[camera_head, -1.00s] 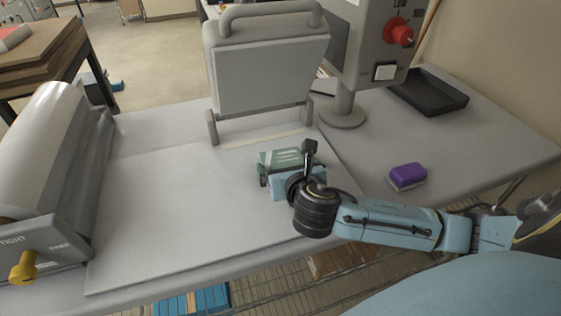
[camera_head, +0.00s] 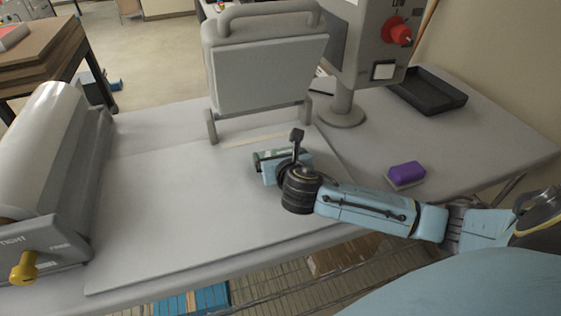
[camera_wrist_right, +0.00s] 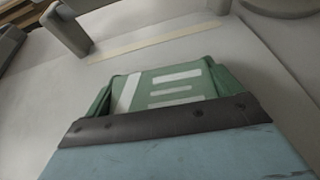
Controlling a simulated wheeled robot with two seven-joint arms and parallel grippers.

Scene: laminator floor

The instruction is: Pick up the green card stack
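The green card stack (camera_wrist_right: 170,88), with white stripes on top, lies at the middle of the flat grey board. In the head view its far part (camera_head: 268,155) shows just beyond my right gripper (camera_head: 272,163), and the rest is hidden behind the gripper's pale blue body. In the right wrist view the stack sits directly ahead of the gripper body, with dark green pieces close along both sides. I cannot tell whether those are fingers or parts of the stack, or whether the gripper grips it. My left gripper is out of view.
A grey press-like frame (camera_head: 265,75) with a handle stands behind the stack. A roller machine (camera_head: 55,150) is at the left. A control post with a red knob (camera_head: 397,33), a black tray (camera_head: 430,92) and a purple block (camera_head: 407,172) are at the right. The board's left half is clear.

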